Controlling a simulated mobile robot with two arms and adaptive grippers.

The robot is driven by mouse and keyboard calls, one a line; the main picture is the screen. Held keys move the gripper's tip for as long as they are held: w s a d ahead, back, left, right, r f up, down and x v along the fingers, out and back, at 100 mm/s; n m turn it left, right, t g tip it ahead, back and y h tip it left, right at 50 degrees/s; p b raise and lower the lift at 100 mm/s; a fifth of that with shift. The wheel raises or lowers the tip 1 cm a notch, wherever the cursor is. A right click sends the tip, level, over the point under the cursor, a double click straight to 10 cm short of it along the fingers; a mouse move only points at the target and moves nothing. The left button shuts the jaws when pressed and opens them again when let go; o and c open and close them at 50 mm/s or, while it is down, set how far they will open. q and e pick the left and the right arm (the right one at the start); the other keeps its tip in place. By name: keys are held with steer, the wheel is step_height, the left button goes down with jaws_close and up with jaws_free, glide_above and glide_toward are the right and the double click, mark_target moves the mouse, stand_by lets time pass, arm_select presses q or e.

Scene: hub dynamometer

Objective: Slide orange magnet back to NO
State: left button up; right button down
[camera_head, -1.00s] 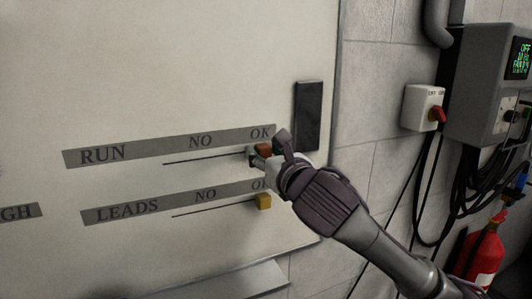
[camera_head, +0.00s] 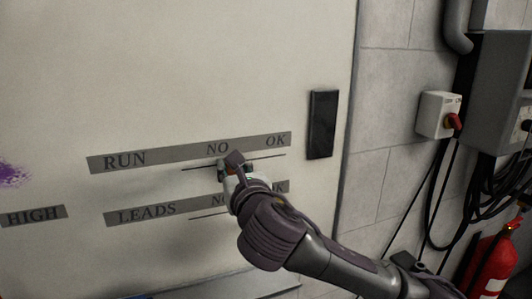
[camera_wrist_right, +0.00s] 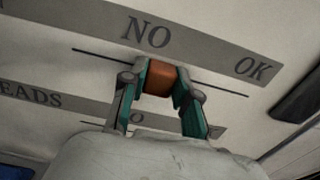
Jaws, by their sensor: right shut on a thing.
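The orange magnet (camera_wrist_right: 159,77) sits on the thin line under the RUN strip (camera_head: 125,159). In the right wrist view it is just below and slightly right of the word NO (camera_wrist_right: 146,32), well left of OK (camera_wrist_right: 252,68). My right gripper (camera_wrist_right: 160,82) is shut on it, one finger on each side. In the head view the right gripper (camera_head: 230,168) is below NO (camera_head: 217,147) and largely covers the magnet. My left gripper is not in view.
The LEADS strip (camera_head: 146,213) lies below, partly hidden by my right arm. A black rectangular plate (camera_head: 322,124) is at the board's right edge. A switch box (camera_head: 437,114), hanging cables and a red extinguisher (camera_head: 490,266) are at the right.

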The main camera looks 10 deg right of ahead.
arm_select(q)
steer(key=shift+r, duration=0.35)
arm_select(e)
steer(key=shift+s+a, duration=0.25)
steer(key=shift+a, duration=0.95)
steer(key=c, duration=1.3)
jaws_free()
steer(key=o, duration=0.5)
steer(key=shift+a, duration=0.2)
steer(key=shift+c, duration=0.2)
steer(key=s+d, duration=0.2)
steer(key=s, duration=0.9)
steer(key=shift+s+d, duration=0.15)
steer(key=shift+s, duration=0.25)
